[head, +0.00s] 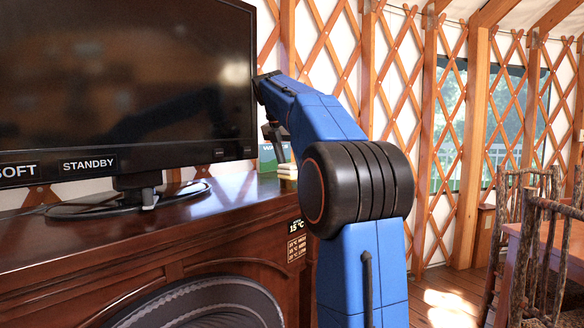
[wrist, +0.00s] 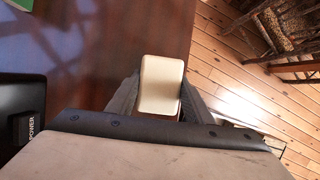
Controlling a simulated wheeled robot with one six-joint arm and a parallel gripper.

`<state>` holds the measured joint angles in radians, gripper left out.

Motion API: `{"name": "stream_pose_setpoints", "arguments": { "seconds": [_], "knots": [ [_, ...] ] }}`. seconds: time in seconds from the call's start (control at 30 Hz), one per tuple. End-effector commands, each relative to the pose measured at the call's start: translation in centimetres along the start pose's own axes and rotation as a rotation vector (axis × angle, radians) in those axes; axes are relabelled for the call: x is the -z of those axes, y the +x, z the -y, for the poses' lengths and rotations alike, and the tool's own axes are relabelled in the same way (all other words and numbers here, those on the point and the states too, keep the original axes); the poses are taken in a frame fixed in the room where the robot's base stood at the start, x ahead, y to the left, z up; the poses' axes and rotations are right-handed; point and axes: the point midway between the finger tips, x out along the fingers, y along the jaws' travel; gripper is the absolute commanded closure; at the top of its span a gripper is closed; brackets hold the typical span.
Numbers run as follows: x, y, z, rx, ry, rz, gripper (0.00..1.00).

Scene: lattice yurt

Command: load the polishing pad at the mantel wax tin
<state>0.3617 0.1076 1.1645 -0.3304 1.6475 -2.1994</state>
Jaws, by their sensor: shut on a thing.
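My gripper (wrist: 160,96) is shut on a cream, rounded block, which I take as the polishing pad (wrist: 161,84). One dark finger is on each side of it in the wrist view. In the head view my gripper (head: 279,147) points down beside the right edge of the television, with the pad (head: 288,171) at its lower end, over the right end of the mantel (head: 215,205). I cannot tell whether the pad touches the mantel. A white and green item with partly hidden lettering (head: 267,160) stands just behind. I cannot make out a wax tin for certain.
A large television (head: 125,85) on a black stand (head: 130,200) fills the mantel's left part. A temperature label (head: 296,227) is on the mantel's front right. Rustic chairs (head: 545,240) and a table are at the right. The wood floor (wrist: 225,75) lies beyond the mantel edge.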

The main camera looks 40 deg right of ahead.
Motion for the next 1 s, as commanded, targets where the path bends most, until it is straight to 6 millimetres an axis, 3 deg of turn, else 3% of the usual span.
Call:
{"name": "stream_pose_setpoints", "arguments": {
  "seconds": [1.0],
  "knots": [
    [-2.5, -5.9, 0.0, 0.0, 0.001, 0.001, 0.72]
  ]
}}
